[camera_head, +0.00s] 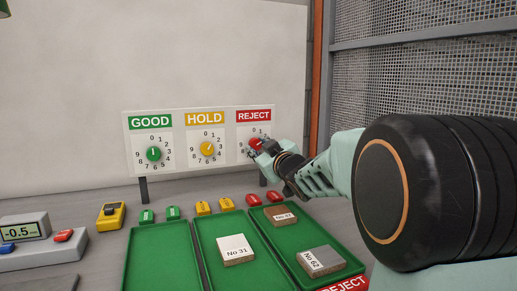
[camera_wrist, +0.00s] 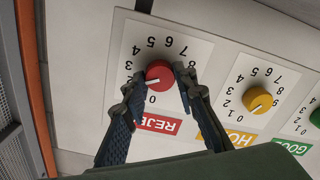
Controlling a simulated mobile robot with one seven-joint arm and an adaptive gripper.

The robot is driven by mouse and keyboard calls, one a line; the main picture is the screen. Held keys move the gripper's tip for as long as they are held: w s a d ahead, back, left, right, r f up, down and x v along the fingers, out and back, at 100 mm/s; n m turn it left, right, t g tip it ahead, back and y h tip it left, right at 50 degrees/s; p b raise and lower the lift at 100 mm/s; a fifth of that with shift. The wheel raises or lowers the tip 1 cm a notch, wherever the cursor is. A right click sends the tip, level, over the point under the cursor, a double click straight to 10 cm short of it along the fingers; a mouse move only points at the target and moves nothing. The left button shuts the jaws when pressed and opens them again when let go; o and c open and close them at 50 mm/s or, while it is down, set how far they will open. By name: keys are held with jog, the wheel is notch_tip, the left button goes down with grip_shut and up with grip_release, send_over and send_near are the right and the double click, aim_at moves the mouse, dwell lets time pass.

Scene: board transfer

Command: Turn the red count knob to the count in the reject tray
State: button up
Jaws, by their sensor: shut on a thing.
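The red count knob (camera_head: 255,143) is on the REJECT dial at the right of the white panel. My gripper (camera_head: 264,147) reaches it from the right and is shut on it. In the wrist view the red knob (camera_wrist: 159,73) sits between the two fingertips (camera_wrist: 158,82). Its white mark points left and slightly down, near the 2; a finger hides part of the numbers there. The dial is upside down in this view, with 0 below the knob. The green reject tray (camera_head: 312,243) holds two blocks, a brown one (camera_head: 281,215) and a grey-topped one marked No 62 (camera_head: 321,261).
The yellow HOLD knob (camera_head: 207,149) and green GOOD knob (camera_head: 153,154) are left of it. The hold tray (camera_head: 215,268) has one block (camera_head: 236,249); the good tray (camera_head: 160,255) shows none. Small coloured tags lie behind the trays. A scale (camera_head: 38,240) stands at left.

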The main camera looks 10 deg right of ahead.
jog(key=o, duration=1.2)
jog(key=shift+c, duration=0.2)
jog(key=s+d, duration=0.1)
jog(key=s, duration=0.6)
jog(key=shift+s+d, duration=0.2)
jog(key=shift+d, duration=0.05)
